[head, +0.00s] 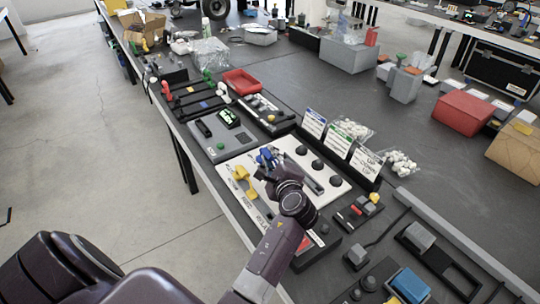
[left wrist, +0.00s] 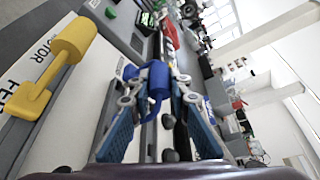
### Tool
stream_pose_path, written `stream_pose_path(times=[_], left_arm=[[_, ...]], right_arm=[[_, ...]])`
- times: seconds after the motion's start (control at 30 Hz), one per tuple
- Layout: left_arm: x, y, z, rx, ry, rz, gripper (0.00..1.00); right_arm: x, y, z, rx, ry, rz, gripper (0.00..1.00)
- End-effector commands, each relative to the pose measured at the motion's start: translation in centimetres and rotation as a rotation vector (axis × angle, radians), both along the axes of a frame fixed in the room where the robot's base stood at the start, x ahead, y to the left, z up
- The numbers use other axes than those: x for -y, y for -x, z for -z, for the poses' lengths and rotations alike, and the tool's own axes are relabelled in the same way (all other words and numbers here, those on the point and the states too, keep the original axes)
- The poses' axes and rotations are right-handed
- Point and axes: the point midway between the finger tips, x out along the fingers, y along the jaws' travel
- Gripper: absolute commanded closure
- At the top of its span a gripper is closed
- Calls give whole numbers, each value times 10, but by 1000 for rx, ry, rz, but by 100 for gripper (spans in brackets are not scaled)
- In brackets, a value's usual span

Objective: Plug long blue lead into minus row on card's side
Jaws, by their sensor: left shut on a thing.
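My left gripper (head: 268,158) is over the white panel (head: 232,166) on the long bench. In the left wrist view its two blue fingers (left wrist: 158,105) stand on either side of a blue cylindrical handle (left wrist: 155,76) and are shut on it. In the head view the gripper mostly covers this blue piece. I cannot make out a long blue lead, a minus row or the card that goes with it. My right gripper is not in view.
A yellow handle (head: 241,176) stands on the panel beside the gripper; it is large in the left wrist view (left wrist: 62,55). Black knobs (head: 317,164) and upright white label cards (head: 340,138) are to the right. A red tray (head: 240,81) lies farther back. The right bench surface is partly clear.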

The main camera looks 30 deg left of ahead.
Motion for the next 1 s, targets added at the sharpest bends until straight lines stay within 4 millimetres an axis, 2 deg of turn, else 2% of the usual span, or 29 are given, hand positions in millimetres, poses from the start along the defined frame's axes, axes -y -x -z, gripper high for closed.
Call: stream_pose_path(times=[1.0], left_arm=[[0, 0, 27, -2, 1, 0, 100]], right_arm=[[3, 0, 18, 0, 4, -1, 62]])
